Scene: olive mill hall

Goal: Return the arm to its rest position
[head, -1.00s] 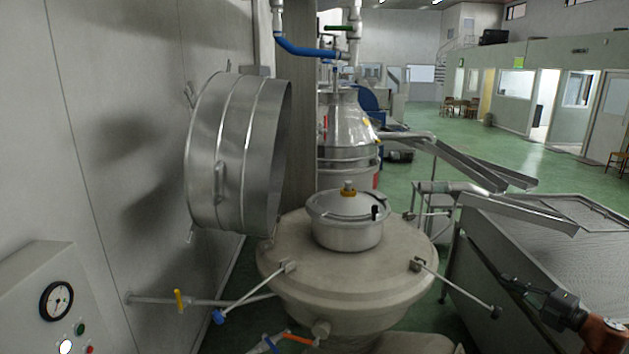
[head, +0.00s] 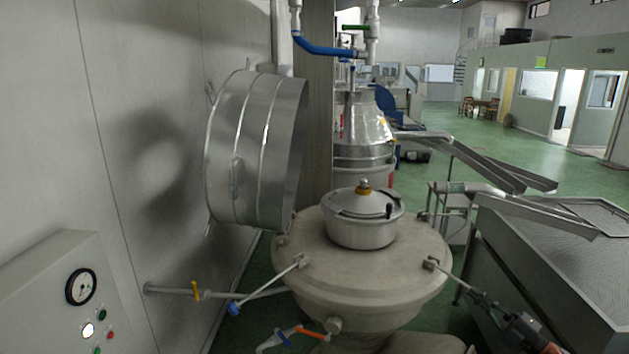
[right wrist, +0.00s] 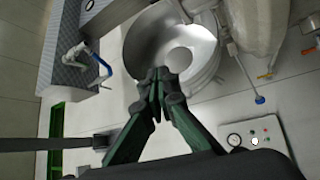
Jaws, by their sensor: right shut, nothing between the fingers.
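My right gripper (head: 474,295) is in the lower right of the head view. It is in front of the grey tank at the right, and its fingertips reach toward the clamp rod on the round vessel. Whether they touch the rod I cannot tell. In the right wrist view, the green fingers of my right gripper (right wrist: 157,82) are together with nothing between them. A shiny metal bowl shape (right wrist: 140,45) shows beyond the fingertips. My left gripper is not in either view.
A round stone-coloured vessel (head: 390,268) with a lidded steel pot (head: 350,232) stands in the middle. A large steel drum (head: 255,150) is at the wall. A control box (head: 45,300) stands lower left. A grey tank (head: 560,290) stands right. Green floor is open beyond.

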